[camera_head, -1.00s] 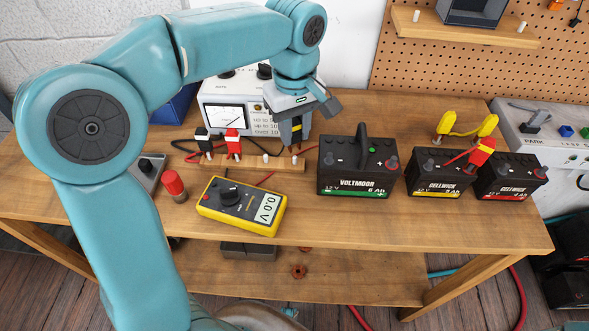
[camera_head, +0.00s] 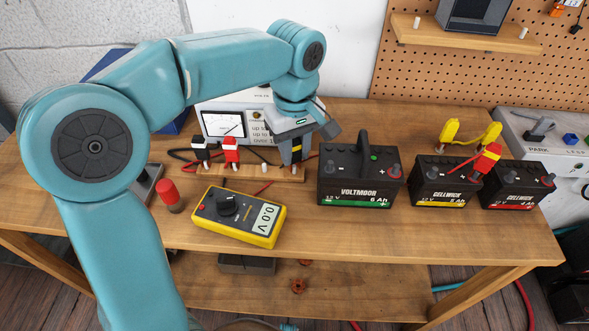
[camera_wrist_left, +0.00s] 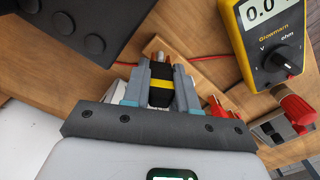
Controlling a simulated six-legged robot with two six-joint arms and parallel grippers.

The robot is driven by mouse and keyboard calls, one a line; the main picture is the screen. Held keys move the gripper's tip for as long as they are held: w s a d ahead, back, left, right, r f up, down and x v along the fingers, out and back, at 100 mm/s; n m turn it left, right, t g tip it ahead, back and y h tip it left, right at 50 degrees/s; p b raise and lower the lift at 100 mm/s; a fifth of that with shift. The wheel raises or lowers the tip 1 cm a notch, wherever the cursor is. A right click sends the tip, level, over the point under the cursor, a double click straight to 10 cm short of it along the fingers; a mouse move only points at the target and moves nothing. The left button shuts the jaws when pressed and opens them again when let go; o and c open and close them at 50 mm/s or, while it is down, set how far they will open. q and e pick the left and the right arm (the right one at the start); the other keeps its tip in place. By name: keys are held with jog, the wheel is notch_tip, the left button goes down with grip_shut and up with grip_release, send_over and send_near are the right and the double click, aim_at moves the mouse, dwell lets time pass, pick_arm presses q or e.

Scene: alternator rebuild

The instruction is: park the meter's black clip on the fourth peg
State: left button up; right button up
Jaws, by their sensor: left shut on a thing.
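My left gripper (camera_head: 292,155) is shut on a black clip with a yellow band, seen best between the fingers in the left wrist view (camera_wrist_left: 160,84). It holds the clip at the right end of the wooden peg rail (camera_head: 246,174), where the fourth peg would be. A black-and-white clip (camera_head: 200,151) and a red-and-white clip (camera_head: 231,151) sit on the two left pegs. The third peg (camera_head: 265,167) is bare.
A large black battery (camera_head: 358,175) stands close to the right of my left gripper. A white instrument (camera_head: 222,124) is behind the rail. A red-capped cylinder (camera_head: 171,193) stands left of the meter.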

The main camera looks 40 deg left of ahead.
pick_arm(q)
jog(key=shift+f, duration=0.2)
jog(key=o, duration=0.9)
notch_tip(320, 180, up, 9)
jog(key=p, duration=0.8)
jog(key=shift+f, duration=0.2)
